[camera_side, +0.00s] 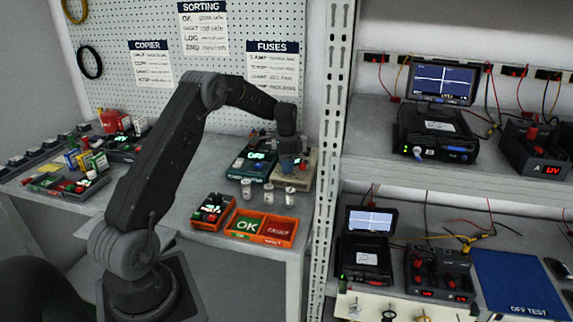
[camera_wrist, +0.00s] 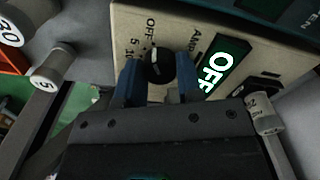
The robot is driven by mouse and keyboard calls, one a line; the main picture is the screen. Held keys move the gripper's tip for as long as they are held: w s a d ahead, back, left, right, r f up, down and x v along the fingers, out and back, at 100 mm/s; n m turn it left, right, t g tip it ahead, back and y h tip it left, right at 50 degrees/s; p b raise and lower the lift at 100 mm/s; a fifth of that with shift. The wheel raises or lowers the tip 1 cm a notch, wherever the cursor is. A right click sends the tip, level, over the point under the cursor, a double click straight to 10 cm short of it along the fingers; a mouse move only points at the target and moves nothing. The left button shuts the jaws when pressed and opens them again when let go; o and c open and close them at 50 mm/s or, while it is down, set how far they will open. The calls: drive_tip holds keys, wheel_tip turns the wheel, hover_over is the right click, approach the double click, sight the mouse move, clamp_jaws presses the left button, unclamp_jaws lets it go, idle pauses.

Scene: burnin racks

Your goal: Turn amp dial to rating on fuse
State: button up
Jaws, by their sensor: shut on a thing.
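The amp dial (camera_wrist: 158,64) is a round black knob on a beige panel (camera_wrist: 125,28), in the wrist view. Printed marks around it read OFF, 5 and 10; others are hidden. The green display (camera_wrist: 222,68) beside it reads OFF. My gripper (camera_wrist: 158,78) has its blue fingers shut on the knob, one on each side. In the side view my gripper (camera_side: 289,160) is down at the beige box (camera_side: 308,172), hiding the dial. A white fuse (camera_wrist: 265,112) shows at the right of the wrist view; its rating is not readable.
White cylinders, one marked 5 (camera_wrist: 45,75), stand at the left; three show in front of the box in the side view (camera_side: 268,193). Orange trays (camera_side: 262,228) lie nearer the bench edge. A metal rack post (camera_side: 330,150) stands close to the right.

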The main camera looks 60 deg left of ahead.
drive_tip(key=shift+n, duration=0.3)
drive_tip(key=n, duration=0.3)
drive_tip(key=shift+n, duration=0.4)
drive_tip(key=n, duration=0.9)
drive_tip(key=shift+n, duration=2.1)
drive_tip(key=o, duration=0.9)
drive_tip(key=shift+r, duration=0.15)
